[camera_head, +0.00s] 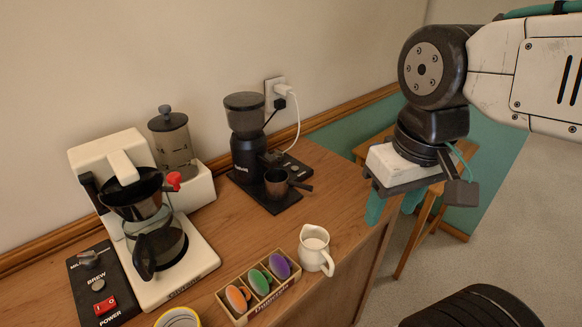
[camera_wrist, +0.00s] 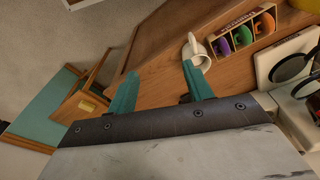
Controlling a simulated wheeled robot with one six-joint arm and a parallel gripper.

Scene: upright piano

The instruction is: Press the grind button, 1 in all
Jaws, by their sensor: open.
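The black coffee grinder (camera_head: 246,150) stands at the back of the wooden counter, near the wall outlet. A small dark panel (camera_head: 291,171) with a light round button-like part lies at its right on the black base. Its label is too small to read. My gripper (camera_head: 393,203) hangs to the right of the grinder, just past the counter's right edge, apart from it, with teal fingers pointing down. In the wrist view my gripper (camera_wrist: 160,72) is open and empty. The grinder is not seen in the wrist view.
A dark portafilter cup (camera_head: 277,182) sits in front of the grinder. A white pitcher (camera_head: 314,250) stands near the counter's front edge, beside a wooden box (camera_head: 236,317) of coloured discs. A white coffee maker (camera_head: 200,255) is at left. A white cord (camera_head: 298,125) hangs behind the grinder.

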